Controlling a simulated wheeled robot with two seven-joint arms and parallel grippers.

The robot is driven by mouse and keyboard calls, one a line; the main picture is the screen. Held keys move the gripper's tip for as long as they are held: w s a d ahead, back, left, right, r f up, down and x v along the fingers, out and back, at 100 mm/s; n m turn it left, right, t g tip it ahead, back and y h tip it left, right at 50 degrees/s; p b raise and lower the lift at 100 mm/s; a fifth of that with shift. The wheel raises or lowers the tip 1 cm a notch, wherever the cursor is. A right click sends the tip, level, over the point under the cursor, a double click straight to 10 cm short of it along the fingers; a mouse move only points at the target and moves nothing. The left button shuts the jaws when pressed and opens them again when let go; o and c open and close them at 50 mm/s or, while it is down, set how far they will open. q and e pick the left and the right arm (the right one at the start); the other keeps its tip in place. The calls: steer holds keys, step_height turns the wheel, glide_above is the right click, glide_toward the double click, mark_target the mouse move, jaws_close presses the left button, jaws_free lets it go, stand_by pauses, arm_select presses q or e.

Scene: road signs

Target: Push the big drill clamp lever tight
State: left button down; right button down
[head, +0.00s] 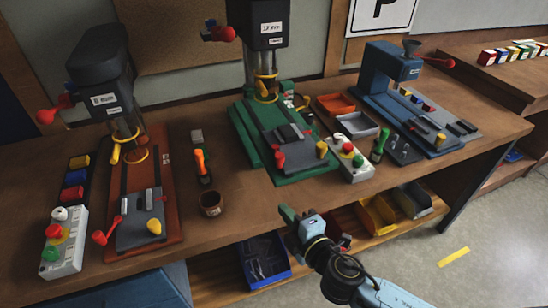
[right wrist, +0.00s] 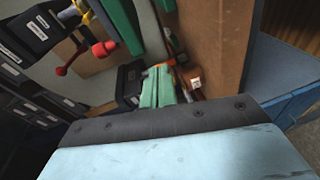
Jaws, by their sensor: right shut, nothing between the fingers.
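Two drill presses stand on the workbench, and I cannot tell which is the big one. The green drill (head: 250,133) is in the middle; its vise has a red-knobbed lever (head: 279,160) at its front left. The dark-headed drill (head: 97,62) on an orange-brown base is at the left; its vise has a red lever (head: 101,237). My right gripper (head: 291,216) is shut and empty, in front of the bench edge, below and apart from the green drill's vise. Its green fingers also show in the right wrist view (right wrist: 158,88). My left gripper is out of view.
A blue press (head: 378,85) stands at the right. Control boxes with buttons (head: 64,240) (head: 350,160), a brown cup (head: 210,204) and an orange-handled tool (head: 201,166) are on the bench. Below are a blue bin (head: 263,262) and a yellow bin (head: 377,214). The front edge between the drills is mostly clear.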

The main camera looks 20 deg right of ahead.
step_height(320, 180, up, 8)
steer(key=a+n+t+y, duration=0.1)
steer(key=a+n+t, duration=0.1)
steer(key=p+x, duration=0.3)
steer(key=x, duration=0.7)
steer(key=d, duration=0.2)
steer(key=s+d, duration=0.1)
steer(key=d, duration=0.1)
steer(key=shift+s+f, duration=0.1)
steer(key=shift+f, duration=0.2)
steer(key=shift+d, duration=0.1)
